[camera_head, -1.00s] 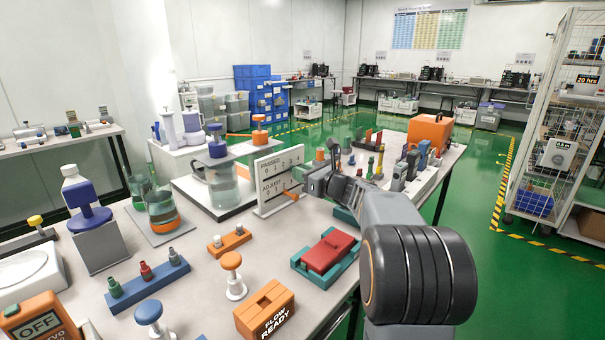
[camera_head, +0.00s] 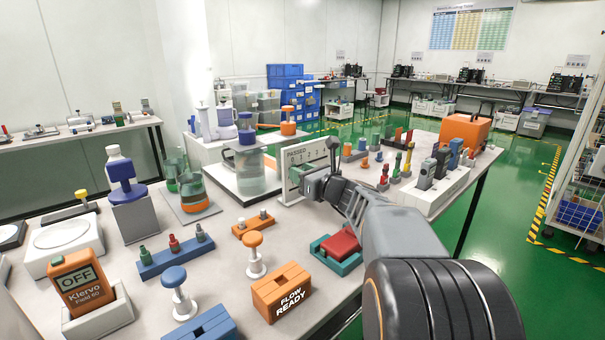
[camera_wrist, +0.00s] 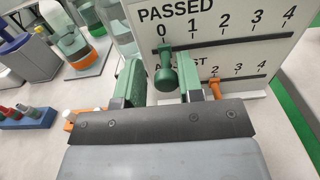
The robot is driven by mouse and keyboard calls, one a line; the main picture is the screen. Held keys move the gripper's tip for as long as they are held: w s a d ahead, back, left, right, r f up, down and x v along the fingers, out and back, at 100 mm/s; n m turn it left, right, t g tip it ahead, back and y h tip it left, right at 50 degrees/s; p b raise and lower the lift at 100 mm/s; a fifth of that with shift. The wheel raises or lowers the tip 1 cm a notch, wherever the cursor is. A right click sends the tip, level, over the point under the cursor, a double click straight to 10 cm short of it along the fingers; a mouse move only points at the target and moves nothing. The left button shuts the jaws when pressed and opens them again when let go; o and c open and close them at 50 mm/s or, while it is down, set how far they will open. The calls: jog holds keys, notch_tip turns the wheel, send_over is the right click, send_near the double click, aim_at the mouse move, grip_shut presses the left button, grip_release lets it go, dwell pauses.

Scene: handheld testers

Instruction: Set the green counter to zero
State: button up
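The white board (camera_head: 297,157) with a PASSED row and an ADJUST row stands on the table; it also fills the top of the wrist view (camera_wrist: 235,50). The green counter (camera_wrist: 166,76) is a knob on the PASSED slot, directly below the 0 mark. The orange counter (camera_wrist: 215,88) sits on the ADJUST slot near 2. My gripper (camera_wrist: 160,72) is open, its two green fingers on either side of the green knob, with small gaps visible. In the head view my gripper (camera_head: 314,186) is in front of the board and hides its lower part.
A glass vessel with a blue top (camera_head: 250,165) stands just left of the board.

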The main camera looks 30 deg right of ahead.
jog(key=shift+o, duration=1)
jog(key=shift+s+d, duration=0.1)
jog(key=p+v, duration=0.3)
jog(key=v, duration=1)
jog(key=shift+s, duration=0.3)
